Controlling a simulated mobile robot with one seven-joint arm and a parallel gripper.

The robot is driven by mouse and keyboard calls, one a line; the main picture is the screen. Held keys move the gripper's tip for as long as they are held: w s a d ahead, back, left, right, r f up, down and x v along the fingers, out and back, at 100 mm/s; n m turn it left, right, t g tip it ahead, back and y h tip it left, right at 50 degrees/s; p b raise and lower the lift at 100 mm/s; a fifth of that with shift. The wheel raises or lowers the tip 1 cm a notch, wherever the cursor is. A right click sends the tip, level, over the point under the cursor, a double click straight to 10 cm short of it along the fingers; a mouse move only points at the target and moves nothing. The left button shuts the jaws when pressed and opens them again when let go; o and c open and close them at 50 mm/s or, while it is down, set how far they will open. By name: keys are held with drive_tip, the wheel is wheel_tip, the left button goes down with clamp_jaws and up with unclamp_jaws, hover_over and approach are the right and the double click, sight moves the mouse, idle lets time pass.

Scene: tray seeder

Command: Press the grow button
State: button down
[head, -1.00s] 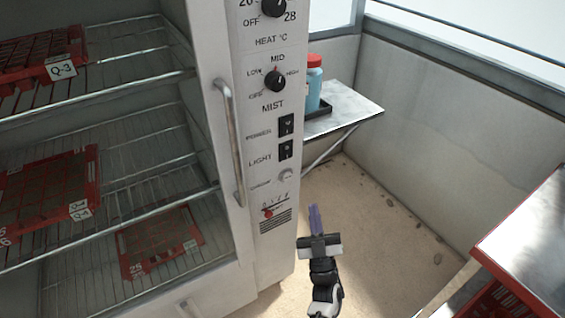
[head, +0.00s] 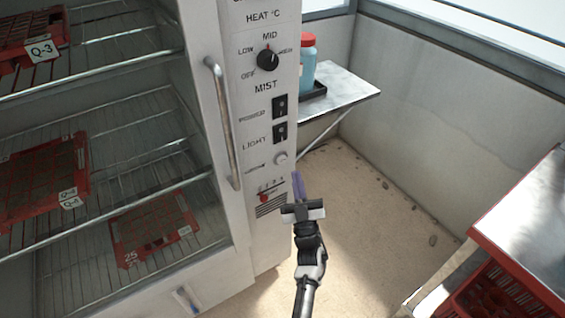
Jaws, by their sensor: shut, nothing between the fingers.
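The control panel (head: 269,130) of a white cabinet runs down beside its glass door. A small round pale button (head: 281,158) sits below the two black rocker switches, with a small label to its left that I cannot read; it may be the grow button. My gripper (head: 298,174) is shut and empty, its purple fingers pointing up. In the picture its tips are just right of and slightly below the pale button. They look apart from the panel, though the depth gap is hard to judge.
The door handle (head: 222,125) sticks out at left.

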sight(284, 156)
drive_tip(key=shift+w+a+b, duration=0.4)
drive_tip(key=shift+w+a, duration=0.15)
drive_tip(key=shift+w, duration=0.2)
drive_tip(key=shift+w+a+b, duration=0.35)
drive_tip(key=shift+w+a, duration=0.2)
drive_tip(key=shift+w, duration=0.15)
drive_tip(key=shift+w, duration=0.1)
idle(0.9)
drive_tip(key=shift+w+a+b, duration=0.2)
drive_tip(key=shift+w+b, duration=0.05)
drive_tip(key=shift+b, duration=0.1)
drive_tip(key=shift+w+a+b, duration=0.3)
drive_tip(key=shift+w+b, duration=0.1)
idle(0.6)
idle(0.4)
drive_tip(key=shift+s+d+p, duration=0.4)
drive_tip(key=shift+s+d, duration=0.1)
drive_tip(key=shift+s, duration=0.25)
drive_tip(key=s+d+p, duration=0.1)
drive_tip(key=s, duration=0.1)
drive_tip(key=s+d+p, duration=0.1)
drive_tip(key=s+d, duration=0.1)
